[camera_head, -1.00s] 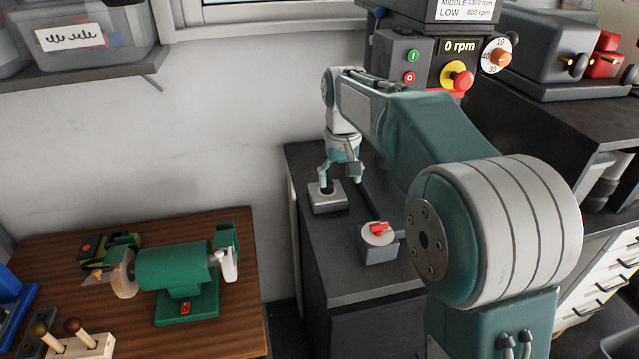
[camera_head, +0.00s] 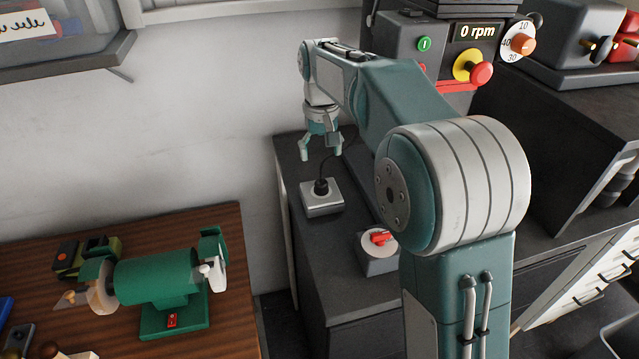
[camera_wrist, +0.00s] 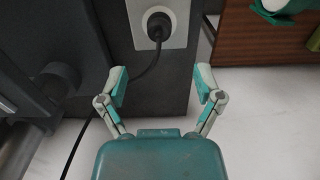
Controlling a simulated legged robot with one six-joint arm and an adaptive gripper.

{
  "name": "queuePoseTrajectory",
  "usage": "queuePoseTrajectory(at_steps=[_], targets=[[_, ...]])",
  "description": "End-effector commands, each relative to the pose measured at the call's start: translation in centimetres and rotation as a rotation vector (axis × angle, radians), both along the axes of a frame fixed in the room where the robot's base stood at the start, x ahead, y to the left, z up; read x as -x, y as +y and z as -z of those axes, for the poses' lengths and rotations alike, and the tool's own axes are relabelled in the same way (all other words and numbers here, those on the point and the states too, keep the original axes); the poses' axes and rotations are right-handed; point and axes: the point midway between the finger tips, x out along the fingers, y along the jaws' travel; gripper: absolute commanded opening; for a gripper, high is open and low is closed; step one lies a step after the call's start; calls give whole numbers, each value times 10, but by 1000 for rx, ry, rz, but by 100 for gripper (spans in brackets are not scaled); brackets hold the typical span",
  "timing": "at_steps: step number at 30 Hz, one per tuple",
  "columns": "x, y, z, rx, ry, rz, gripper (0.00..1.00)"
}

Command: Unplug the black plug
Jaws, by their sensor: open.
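The black plug (camera_head: 321,186) sits in the light grey socket box (camera_head: 322,205) on the dark bench top. A black cable runs from the plug up behind my gripper. My gripper (camera_head: 322,156) is open and empty, above and behind the plug in the head view. In the wrist view, the plug (camera_wrist: 159,26) sits in the socket box (camera_wrist: 178,38) at the top centre. The open fingers of my gripper (camera_wrist: 162,88) are below it in that picture, apart from it, with the cable passing near the left finger.
The grey machine (camera_head: 408,40) with a 0 rpm display is behind. A green bench grinder (camera_head: 160,280) stands on the wooden table at left. The wall is close behind.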

Motion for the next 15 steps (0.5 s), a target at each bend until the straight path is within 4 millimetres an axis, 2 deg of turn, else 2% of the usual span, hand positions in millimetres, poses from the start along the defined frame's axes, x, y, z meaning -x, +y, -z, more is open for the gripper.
queuePoseTrajectory(at_steps=[5, 15], targets=[[0, 1, 5, 2, 3, 0, 84], [0, 2, 46, 3, 5, 0, 84]])
